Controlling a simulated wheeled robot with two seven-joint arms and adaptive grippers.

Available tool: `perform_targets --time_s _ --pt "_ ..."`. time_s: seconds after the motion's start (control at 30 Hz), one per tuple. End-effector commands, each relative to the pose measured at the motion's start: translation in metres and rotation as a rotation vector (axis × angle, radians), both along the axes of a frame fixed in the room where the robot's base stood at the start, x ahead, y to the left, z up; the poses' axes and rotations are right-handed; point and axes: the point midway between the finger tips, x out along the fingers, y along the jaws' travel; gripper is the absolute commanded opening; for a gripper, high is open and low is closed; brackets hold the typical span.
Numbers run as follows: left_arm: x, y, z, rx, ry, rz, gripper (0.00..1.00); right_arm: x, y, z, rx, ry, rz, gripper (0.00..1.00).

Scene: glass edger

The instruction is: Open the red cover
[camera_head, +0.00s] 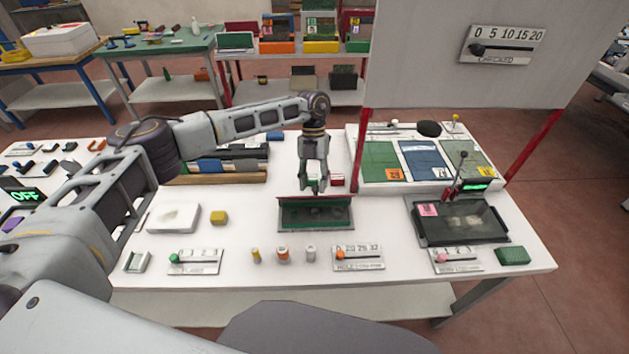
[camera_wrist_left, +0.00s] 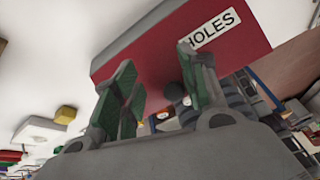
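My left gripper (camera_head: 314,187) points down just behind that strip. Its green-padded fingers (camera_wrist_left: 160,95) are apart, with the knob seen between them; I cannot tell whether they touch it. My right gripper is not in view.
A dark framed panel with a lever (camera_head: 462,222) stands right of the tray. Several small cylinders (camera_head: 283,254) and slider plates (camera_head: 358,258) lie in front. Red posts (camera_head: 361,150) rise behind right.

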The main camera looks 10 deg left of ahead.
Motion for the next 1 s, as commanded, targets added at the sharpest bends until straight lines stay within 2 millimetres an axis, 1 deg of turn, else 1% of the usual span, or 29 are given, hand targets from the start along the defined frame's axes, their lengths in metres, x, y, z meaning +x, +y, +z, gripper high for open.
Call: perform_targets --time_s 0.37,0.53,0.77,1.0 --pt "0.001 -0.002 0.004 -0.003 -0.002 -0.003 0.42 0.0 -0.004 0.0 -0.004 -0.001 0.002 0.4" --pt "0.005 -0.002 0.013 -0.004 -0.003 -0.002 0.42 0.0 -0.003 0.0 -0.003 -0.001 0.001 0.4" --pt "0.015 0.001 0.038 -0.004 -0.005 -0.002 0.42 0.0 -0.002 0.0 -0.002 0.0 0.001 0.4" --pt "0.028 0.005 0.071 -0.004 -0.004 -0.001 0.42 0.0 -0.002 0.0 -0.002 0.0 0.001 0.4"
